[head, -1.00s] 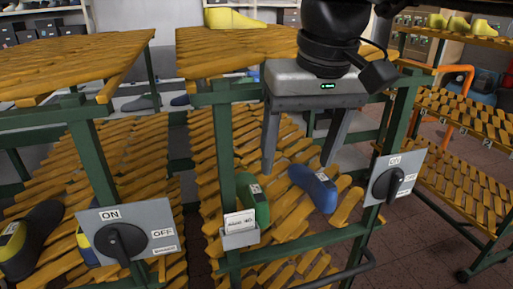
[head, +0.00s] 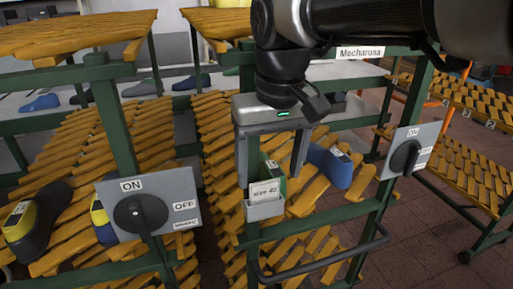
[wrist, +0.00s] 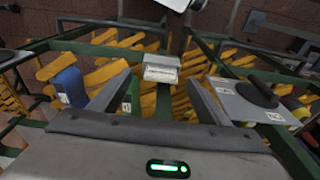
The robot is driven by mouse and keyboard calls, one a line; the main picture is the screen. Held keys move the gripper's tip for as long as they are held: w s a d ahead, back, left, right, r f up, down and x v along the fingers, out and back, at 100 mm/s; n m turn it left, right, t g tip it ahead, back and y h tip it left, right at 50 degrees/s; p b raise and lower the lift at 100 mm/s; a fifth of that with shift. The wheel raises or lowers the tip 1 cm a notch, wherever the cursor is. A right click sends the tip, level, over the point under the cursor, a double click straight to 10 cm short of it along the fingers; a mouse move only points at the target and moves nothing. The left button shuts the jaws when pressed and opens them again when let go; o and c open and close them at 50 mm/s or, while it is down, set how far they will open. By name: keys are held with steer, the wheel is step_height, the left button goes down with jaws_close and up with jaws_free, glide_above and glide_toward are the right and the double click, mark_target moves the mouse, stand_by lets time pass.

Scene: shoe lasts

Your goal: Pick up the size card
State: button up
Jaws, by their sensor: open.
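The size card (head: 265,191) is a small white card marked "size 40". It stands upright in a grey holder (head: 264,210) on the green post of the middle rack. In the wrist view the card (wrist: 161,72) and its holder lie beyond the fingertips, roughly centred between them. My gripper (head: 271,180) is open, its two fingers pointing down. In the head view the fingers appear around and just above the card. The wrist view shows the gripper (wrist: 158,88) with nothing between its fingers. I cannot tell exactly how far the card is from the fingers.
A blue shoe last (head: 331,166) and a green one (head: 271,170) lie on the slatted shelf behind the holder. ON/OFF switch panels (head: 150,207) (head: 410,150) flank the card. A dark rail (head: 330,262) juts out below right.

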mark_target(265, 181)
steer(key=f, duration=0.1)
steer(key=w+f, duration=0.1)
steer(key=f, duration=0.1)
steer(key=shift+w+a+f+b, duration=0.2)
steer(key=shift+a+f+b, duration=0.1)
steer(key=shift+a+f, duration=0.1)
steer(key=shift+w+f, duration=0.1)
steer(key=shift+f, duration=0.4)
steer(key=c, duration=1.1)
